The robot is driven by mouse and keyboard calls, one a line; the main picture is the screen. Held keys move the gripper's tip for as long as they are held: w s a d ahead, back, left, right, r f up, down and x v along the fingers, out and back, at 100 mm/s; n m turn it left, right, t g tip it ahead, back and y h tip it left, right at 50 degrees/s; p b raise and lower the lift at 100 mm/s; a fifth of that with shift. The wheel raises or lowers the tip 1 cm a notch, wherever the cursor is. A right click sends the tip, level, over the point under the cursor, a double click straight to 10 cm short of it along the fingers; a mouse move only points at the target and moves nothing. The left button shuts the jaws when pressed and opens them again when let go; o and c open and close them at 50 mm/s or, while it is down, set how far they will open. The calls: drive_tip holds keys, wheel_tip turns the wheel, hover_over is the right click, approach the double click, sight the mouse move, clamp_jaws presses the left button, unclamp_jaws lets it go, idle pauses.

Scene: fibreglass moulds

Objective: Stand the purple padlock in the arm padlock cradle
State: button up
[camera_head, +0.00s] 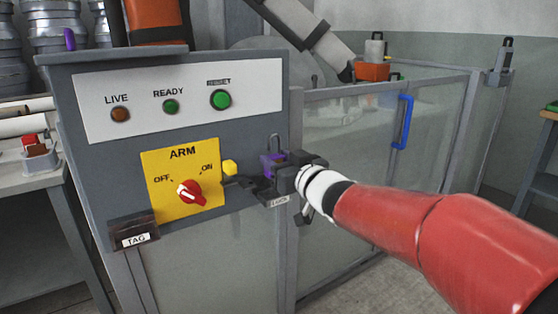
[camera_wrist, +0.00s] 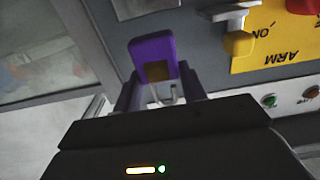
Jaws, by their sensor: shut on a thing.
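The purple padlock (camera_head: 268,163) is upright in the head view, its grey shackle up, at the right edge of the grey control panel. My gripper (camera_head: 280,178) is shut on it from the right. In the wrist view the padlock (camera_wrist: 152,48) shows purple with a brownish patch, between my fingers, with part of the shackle near them.
The yellow ARM plate with its red switch (camera_head: 190,192) and a yellow knob (camera_head: 229,167) sit close left of my gripper. A TAG holder (camera_head: 134,235) is lower left. A clear-panelled guard with a blue handle (camera_head: 403,122) stands behind and right of my gripper.

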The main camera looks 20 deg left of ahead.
drive_tip(key=shift+f, duration=0.1)
drive_tip(key=shift+f+b, duration=1.45)
drive_tip(key=shift+f, duration=0.25)
drive_tip(key=shift+f+b, duration=0.8)
drive_tip(key=shift+f, duration=0.25)
drive_tip(key=o, duration=1.2)
drive_tip(key=shift+c, duration=0.2)
drive_tip(key=v, duration=0.8)
drive_tip(key=shift+d, duration=0.1)
